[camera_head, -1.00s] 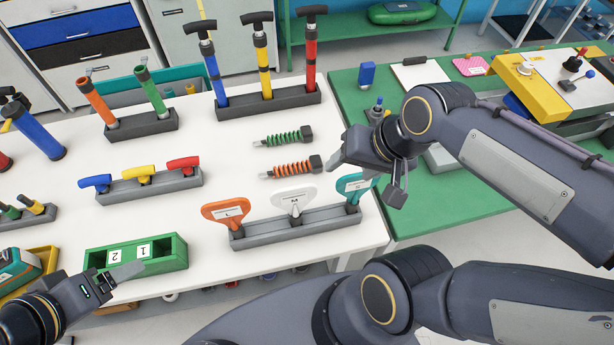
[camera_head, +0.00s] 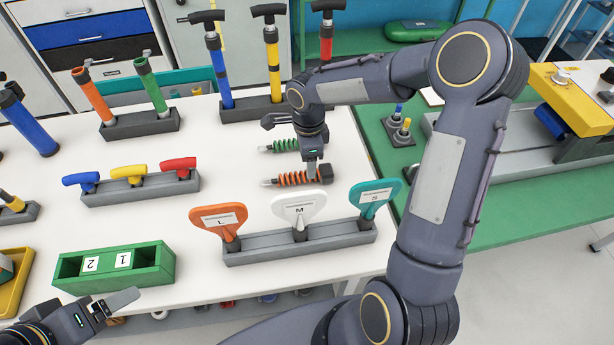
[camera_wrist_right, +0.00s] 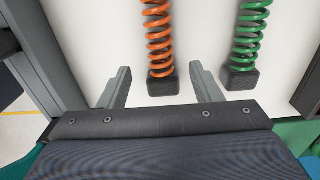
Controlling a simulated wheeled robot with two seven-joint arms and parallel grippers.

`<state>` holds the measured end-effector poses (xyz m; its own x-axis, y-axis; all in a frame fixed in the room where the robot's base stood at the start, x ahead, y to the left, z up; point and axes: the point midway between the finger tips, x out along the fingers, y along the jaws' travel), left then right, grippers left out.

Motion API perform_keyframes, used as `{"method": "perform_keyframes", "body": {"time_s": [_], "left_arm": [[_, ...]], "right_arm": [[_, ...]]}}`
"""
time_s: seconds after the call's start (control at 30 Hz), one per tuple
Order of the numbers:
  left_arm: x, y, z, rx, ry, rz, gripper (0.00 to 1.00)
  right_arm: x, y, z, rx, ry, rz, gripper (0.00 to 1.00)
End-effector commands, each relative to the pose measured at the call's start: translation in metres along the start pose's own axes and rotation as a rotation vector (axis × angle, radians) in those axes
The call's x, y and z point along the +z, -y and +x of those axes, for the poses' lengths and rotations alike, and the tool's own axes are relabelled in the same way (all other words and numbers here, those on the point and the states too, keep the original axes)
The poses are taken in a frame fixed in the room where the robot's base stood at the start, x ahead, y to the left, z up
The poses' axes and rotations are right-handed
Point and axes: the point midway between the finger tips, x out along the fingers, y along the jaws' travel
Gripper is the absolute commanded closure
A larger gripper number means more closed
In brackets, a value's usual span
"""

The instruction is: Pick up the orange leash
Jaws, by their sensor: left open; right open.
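The orange leash (camera_head: 300,178) is a coiled cord with a dark end block, lying flat on the white table. In the right wrist view the orange leash (camera_wrist_right: 158,40) runs up between my right gripper's (camera_wrist_right: 162,82) two open fingers, with its dark block (camera_wrist_right: 163,83) between the tips. My left gripper (camera_head: 112,306) is open and empty near the table's front left.
A grey rack with orange, white and teal paddles (camera_head: 300,248) stands in front of the orange leash. A pump rack (camera_head: 255,112) is behind. A green two-slot box (camera_head: 118,268) and a rack of coloured handles (camera_head: 140,188) stand left.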

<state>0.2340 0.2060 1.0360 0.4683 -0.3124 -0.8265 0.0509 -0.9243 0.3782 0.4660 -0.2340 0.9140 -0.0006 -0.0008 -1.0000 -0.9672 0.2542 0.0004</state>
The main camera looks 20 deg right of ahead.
Motion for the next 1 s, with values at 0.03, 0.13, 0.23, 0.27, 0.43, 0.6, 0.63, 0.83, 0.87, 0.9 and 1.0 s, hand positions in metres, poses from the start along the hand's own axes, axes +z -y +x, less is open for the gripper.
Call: {"method": "perform_keyframes", "body": {"time_s": [0.03,0.13,0.23,0.27,0.43,0.6,0.63,0.83,0.87,0.9,1.0], "left_arm": [[-0.001,-0.001,-0.002,0.000,0.000,0.000,0.22],[-0.003,-0.003,-0.006,0.000,0.000,0.000,0.22],[-0.005,-0.005,-0.010,0.000,0.000,0.000,0.22],[-0.005,-0.005,-0.011,0.000,0.000,0.000,0.22],[-0.006,-0.005,-0.011,0.000,0.000,0.000,0.22],[-0.005,-0.005,-0.011,0.000,0.000,0.000,0.22],[-0.005,-0.005,-0.011,0.000,0.000,0.000,0.22],[-0.005,-0.005,-0.011,0.000,0.000,0.000,0.22],[-0.005,-0.005,-0.011,0.000,0.000,0.000,0.22],[-0.005,-0.005,-0.011,0.000,0.000,0.000,0.22],[-0.005,-0.005,-0.011,0.000,0.000,0.000,0.22]], "right_arm": [[0.000,-0.001,0.006,0.004,0.000,-0.002,0.42],[0.001,-0.001,0.017,0.005,0.001,-0.002,0.42],[0.003,0.000,0.033,0.007,0.002,-0.003,0.42],[0.003,0.000,0.038,0.006,0.001,-0.003,0.42],[0.003,0.000,0.054,0.001,0.002,-0.003,0.42],[0.003,0.001,0.056,-0.001,0.002,-0.003,0.42],[0.003,0.001,0.056,-0.001,0.002,-0.004,0.42],[0.003,0.001,0.056,-0.001,0.002,-0.004,0.63],[0.003,0.000,0.055,0.000,0.002,-0.004,0.67],[0.003,0.001,0.055,0.000,0.002,-0.004,0.72],[0.003,0.000,0.055,0.000,0.002,-0.004,0.85]]}}
